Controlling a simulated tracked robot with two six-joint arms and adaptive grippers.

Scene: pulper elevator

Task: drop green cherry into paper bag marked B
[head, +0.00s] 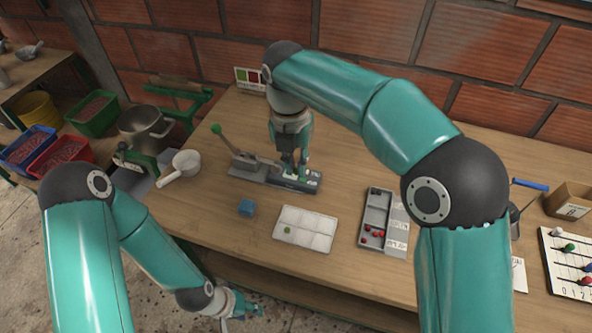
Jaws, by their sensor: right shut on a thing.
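A small green cherry (287,230) lies in the left front compartment of the white sectioned tray (318,224). My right gripper (294,172) points down over the grey bench device (262,172) with a green-knobbed lever. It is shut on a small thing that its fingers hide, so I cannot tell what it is. My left gripper (243,306) hangs low, in front of the table's front edge, far from the cherry; its finger opening is unclear. A brown paper container (570,203) with a white label stands at the right edge; I cannot read its letter.
A white scoop (181,167), steel pot (145,128) and colored crates (93,113) stand left. A bead counter (568,262) lies far right.

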